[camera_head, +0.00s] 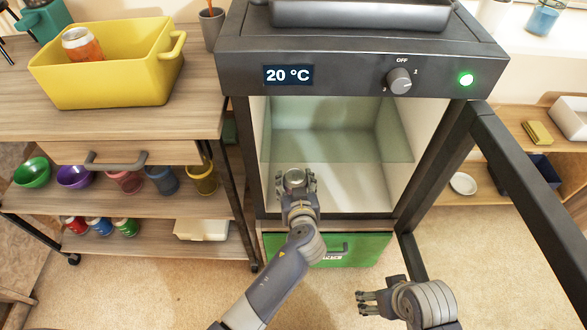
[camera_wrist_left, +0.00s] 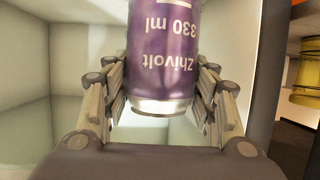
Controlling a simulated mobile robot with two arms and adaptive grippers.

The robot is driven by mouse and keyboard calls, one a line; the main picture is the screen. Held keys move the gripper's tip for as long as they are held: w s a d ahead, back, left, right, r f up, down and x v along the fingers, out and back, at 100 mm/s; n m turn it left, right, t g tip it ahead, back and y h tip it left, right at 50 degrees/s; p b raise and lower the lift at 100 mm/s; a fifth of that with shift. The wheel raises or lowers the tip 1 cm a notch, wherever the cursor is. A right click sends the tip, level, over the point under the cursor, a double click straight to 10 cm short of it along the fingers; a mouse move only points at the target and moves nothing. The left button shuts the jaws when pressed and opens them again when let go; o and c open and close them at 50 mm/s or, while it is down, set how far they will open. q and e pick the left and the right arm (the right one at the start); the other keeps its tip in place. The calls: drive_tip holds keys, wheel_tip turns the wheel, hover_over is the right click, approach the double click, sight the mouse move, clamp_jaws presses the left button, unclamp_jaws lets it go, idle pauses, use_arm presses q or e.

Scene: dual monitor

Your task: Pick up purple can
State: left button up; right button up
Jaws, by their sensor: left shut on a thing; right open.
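The purple can (camera_wrist_left: 163,60) shows large in the left wrist view, between the fingers of my left gripper (camera_wrist_left: 160,100). Its label reads upside down there, and its upper part in that picture is cut off by the frame edge. In the head view my left gripper (camera_head: 296,180) is at the front opening of the cabinet, shut on the can. Only the silvery end of the can (camera_head: 294,177) shows there. My right gripper (camera_head: 366,302) is open and empty, low at the right, apart from the cabinet.
The cabinet (camera_head: 340,50) has a 20 °C display and a lit green light. Its dark-framed door (camera_head: 530,190) stands open to the right. At left, a wooden shelf unit (camera_head: 120,125) bears a yellow bin (camera_head: 125,85) with an orange can (camera_head: 82,44). Bowls and cups stand below.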

use_arm(q)
drive_tip(key=s+d, duration=0.1)
drive_tip(key=s, duration=1.1)
drive_tip(key=shift+s+d, duration=0.2)
drive_tip(key=shift+s, duration=0.2)
drive_tip(key=shift+r, duration=0.1)
